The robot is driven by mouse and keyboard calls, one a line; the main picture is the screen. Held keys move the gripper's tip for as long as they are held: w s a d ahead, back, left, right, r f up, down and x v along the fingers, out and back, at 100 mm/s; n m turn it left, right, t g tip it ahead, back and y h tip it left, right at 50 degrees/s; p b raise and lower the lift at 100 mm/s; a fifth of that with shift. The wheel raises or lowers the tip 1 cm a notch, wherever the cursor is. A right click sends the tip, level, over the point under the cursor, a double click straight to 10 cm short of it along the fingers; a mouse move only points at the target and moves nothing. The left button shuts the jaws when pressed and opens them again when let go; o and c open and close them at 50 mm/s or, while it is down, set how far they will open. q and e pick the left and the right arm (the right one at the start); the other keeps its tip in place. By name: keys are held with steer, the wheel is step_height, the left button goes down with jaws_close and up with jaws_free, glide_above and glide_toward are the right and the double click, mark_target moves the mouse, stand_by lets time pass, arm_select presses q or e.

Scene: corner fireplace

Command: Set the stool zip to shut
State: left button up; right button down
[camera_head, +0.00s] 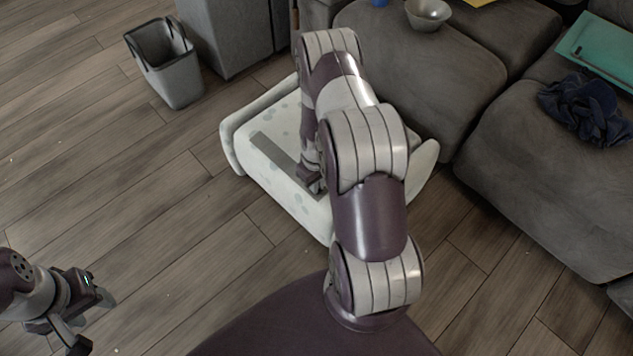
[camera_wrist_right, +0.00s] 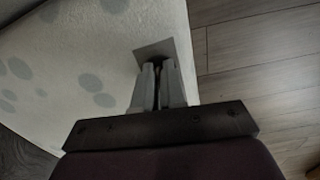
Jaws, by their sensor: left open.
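The stool (camera_head: 285,185) is a low, pale block with grey-green spots, standing on the floor in front of the sofa. A flat grey strip, the stool zip (camera_head: 272,152), runs along its top; its near end (camera_wrist_right: 150,50) shows in the right wrist view. My right gripper (camera_head: 316,184) points down at this end. In the right wrist view its fingers (camera_wrist_right: 158,82) are close together around a small dark piece on the strip. My right arm hides the right part of the stool. My left gripper (camera_head: 92,322) is open and empty above the floor at lower left.
A grey bin (camera_head: 172,75) stands behind the stool to the left, beside a grey box-like piece (camera_head: 235,35). A grey sofa (camera_head: 425,75) with a bowl (camera_head: 427,13), dark cloth (camera_head: 587,108) and teal tray (camera_head: 605,50) borders the right. Floor at left is clear.

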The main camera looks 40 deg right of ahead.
steer(key=c, duration=1.2)
jaws_free()
step_height(320, 180, up, 13)
steer(key=p, duration=0.6)
steer(key=shift+f, duration=0.15)
